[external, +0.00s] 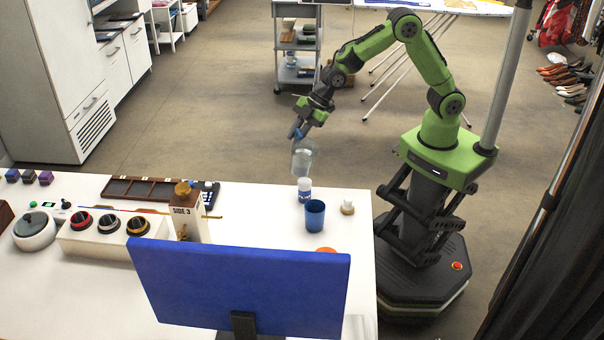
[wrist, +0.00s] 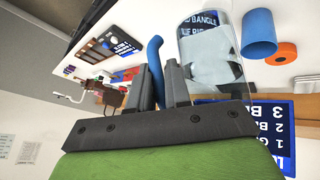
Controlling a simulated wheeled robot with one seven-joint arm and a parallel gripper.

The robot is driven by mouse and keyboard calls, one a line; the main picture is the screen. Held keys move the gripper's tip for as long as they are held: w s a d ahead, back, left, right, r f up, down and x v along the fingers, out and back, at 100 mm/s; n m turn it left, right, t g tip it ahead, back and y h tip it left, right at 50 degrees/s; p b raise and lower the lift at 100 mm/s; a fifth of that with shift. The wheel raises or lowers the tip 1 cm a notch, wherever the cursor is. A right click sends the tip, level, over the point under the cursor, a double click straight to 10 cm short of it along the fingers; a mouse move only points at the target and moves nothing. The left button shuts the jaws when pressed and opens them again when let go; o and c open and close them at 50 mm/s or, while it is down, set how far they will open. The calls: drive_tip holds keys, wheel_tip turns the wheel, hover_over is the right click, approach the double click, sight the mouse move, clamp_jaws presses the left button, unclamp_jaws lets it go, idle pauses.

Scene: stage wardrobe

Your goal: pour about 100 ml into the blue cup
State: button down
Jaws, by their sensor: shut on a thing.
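My gripper (external: 299,130) is shut on the blue handle of a clear jug (external: 302,160). The jug hangs just beyond the table's far edge in the external view, roughly upright. How much liquid it holds is not clear. In the wrist view the fingers (wrist: 160,85) close around the blue handle (wrist: 155,55), with the clear jug body (wrist: 208,65) to their right. The blue cup (external: 315,216) stands upright on the white table, nearer the camera than the jug and apart from it. It also shows in the wrist view (wrist: 258,34); its inside is not readable.
A small white bottle with a blue label (external: 304,191) stands between jug and cup. A cork-topped jar (external: 347,207) is right of the cup. An orange ring (external: 326,250) lies partly behind the blue screen (external: 240,288). A box marked SIDE 3 (external: 186,215) stands left.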

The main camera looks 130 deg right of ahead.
sight(296, 144)
drive_tip(key=shift+w+a+r+g+h+p, duration=0.2)
drive_tip(key=shift+a+r+p, duration=0.1)
drive_tip(key=shift+a, duration=0.1)
drive_tip(key=shift+w+a+r+g+h+p, duration=0.15)
drive_tip(key=shift+a+r+h+p, duration=0.1)
drive_tip(key=shift+a, duration=0.15)
drive_tip(key=shift+w+a+n+h+p, duration=0.35)
drive_tip(key=shift+a+n+h, duration=0.05)
drive_tip(key=shift+a+h, duration=0.3)
drive_tip(key=shift+a+g+h, duration=0.25)
drive_tip(key=shift+w+a+r+n+g+h+p, duration=0.2)
drive_tip(key=shift+w+a+n+h+p, duration=0.15)
drive_tip(key=shift+h+p, duration=0.2)
drive_tip(key=shift+w+a+r+n+g+h+p, duration=0.1)
drive_tip(key=shift+a+n+g+h+p, duration=0.15)
drive_tip(key=shift+a+h+p, duration=0.25)
drive_tip(key=shift+w+a+n+h+p, duration=0.35)
drive_tip(key=shift+a+n+h, duration=0.2)
drive_tip(key=shift+h, duration=0.3)
idle(1.0)
